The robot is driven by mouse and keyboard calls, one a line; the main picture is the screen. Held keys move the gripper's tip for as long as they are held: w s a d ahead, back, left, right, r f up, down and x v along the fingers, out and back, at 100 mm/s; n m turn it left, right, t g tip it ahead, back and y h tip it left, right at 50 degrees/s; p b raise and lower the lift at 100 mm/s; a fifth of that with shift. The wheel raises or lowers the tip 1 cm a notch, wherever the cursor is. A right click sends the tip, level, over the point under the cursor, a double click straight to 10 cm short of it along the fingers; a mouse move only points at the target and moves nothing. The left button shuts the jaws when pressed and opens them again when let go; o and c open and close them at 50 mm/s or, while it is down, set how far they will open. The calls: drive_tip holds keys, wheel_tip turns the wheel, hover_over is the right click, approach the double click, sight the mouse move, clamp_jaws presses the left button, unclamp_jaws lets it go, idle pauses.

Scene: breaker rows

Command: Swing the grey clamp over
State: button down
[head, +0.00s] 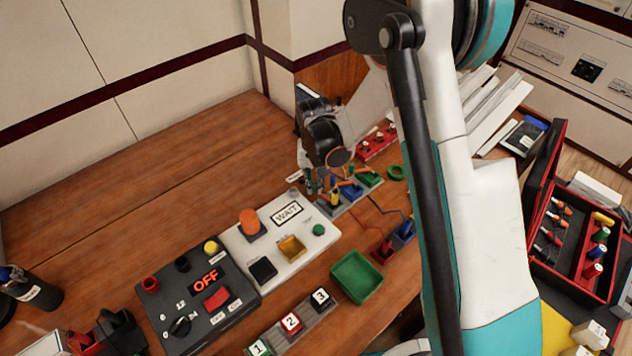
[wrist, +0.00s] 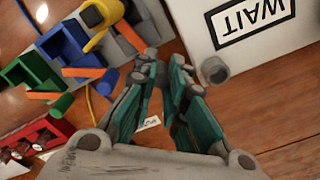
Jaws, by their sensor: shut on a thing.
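My gripper (head: 311,190) is low at the near-left end of a grey rail (head: 345,203), beside the white panel's far corner. In the wrist view the teal fingers (wrist: 165,62) are close together with their tips at the rail's end. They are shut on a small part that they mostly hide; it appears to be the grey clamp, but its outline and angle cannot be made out. A short grey cylinder (wrist: 214,70) stands just right of the fingertips, at the panel's corner, apart from them.
The rail carries yellow (wrist: 103,14), blue (wrist: 62,44) and green (wrist: 28,75) blocks with orange levers close to the fingers. A white WAIT panel (head: 262,222) and a dark OFF box (head: 240,270) stand nearer. A green tray (head: 356,277) is in front.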

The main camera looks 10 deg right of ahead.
drive_tip(key=n, duration=0.1)
drive_tip(key=s+n, duration=0.1)
drive_tip(key=n, duration=0.1)
drive_tip(key=n+b, duration=0.1)
drive_tip(key=shift+s+a+n, duration=0.15)
drive_tip(key=shift+a+n, duration=0.15)
drive_tip(key=shift+a, duration=0.1)
drive_tip(key=shift+s+a+n+b, duration=0.1)
drive_tip(key=shift+s+n+b, duration=0.25)
drive_tip(key=shift+n, duration=0.8)
drive_tip(key=shift+s+a+n+b, duration=0.1)
drive_tip(key=shift+s+n+b, duration=0.25)
drive_tip(key=shift+n, duration=0.8)
drive_tip(key=shift+s+d, duration=0.1)
drive_tip(key=c, duration=1.8)
unclamp_jaws()
drive_tip(key=shift+c, duration=0.2)
drive_tip(key=shift+r, duration=0.1)
wheel_tip(320, 180, up, 12)
